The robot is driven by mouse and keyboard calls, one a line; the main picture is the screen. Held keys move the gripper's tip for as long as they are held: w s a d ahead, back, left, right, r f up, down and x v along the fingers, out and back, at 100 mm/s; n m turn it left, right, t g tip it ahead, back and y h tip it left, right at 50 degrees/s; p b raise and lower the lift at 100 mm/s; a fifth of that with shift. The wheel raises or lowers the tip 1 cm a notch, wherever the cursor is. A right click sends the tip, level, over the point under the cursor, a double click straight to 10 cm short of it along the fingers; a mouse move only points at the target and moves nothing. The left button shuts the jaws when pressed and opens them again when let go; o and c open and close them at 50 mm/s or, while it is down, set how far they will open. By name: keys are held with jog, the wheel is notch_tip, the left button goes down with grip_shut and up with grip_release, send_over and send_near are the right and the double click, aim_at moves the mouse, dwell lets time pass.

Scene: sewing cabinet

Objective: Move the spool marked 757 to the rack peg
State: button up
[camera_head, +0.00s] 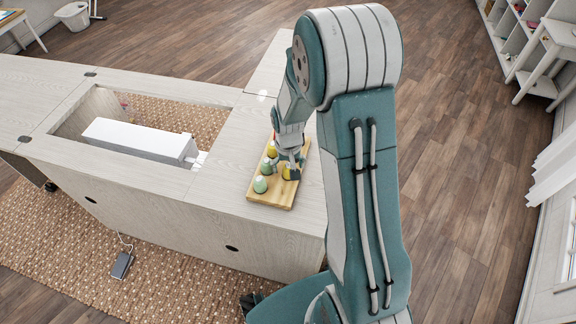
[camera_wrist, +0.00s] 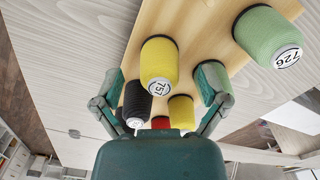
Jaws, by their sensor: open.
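The yellow spool marked 757 (camera_wrist: 159,62) stands on the wooden board in the wrist view. My gripper (camera_wrist: 163,88) is open, with one finger on each side of this spool in the picture and gaps between; whether it is at the spool's depth I cannot tell. In the head view my gripper (camera_head: 290,163) is over the right side of the board (camera_head: 268,199), and a yellow spool (camera_head: 287,173) shows partly hidden beside it. Its number cannot be read there. I cannot make out a bare rack peg in either view.
A green spool marked 726 (camera_wrist: 268,38) stands near 757. A black spool (camera_wrist: 137,100), another yellow spool (camera_wrist: 182,112) and a red one (camera_wrist: 160,122) are also close. A further green spool is partly behind my right finger. A white sewing machine (camera_head: 138,141) lies in the cabinet recess.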

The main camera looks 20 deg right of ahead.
notch_tip(320, 180, up, 12)
dwell(0.6)
jog(key=s+a+r+t, duration=0.2)
jog(key=s+r, duration=0.6)
jog(key=s, duration=0.1)
jog(key=s+a+r+n+t, duration=0.1)
jog(key=s+a+r+t, duration=0.1)
jog(key=s+r, duration=0.6)
jog(key=shift+s+n+t, duration=0.3)
jog(key=shift+s+t, duration=0.5)
jog(key=shift+s, duration=0.4)
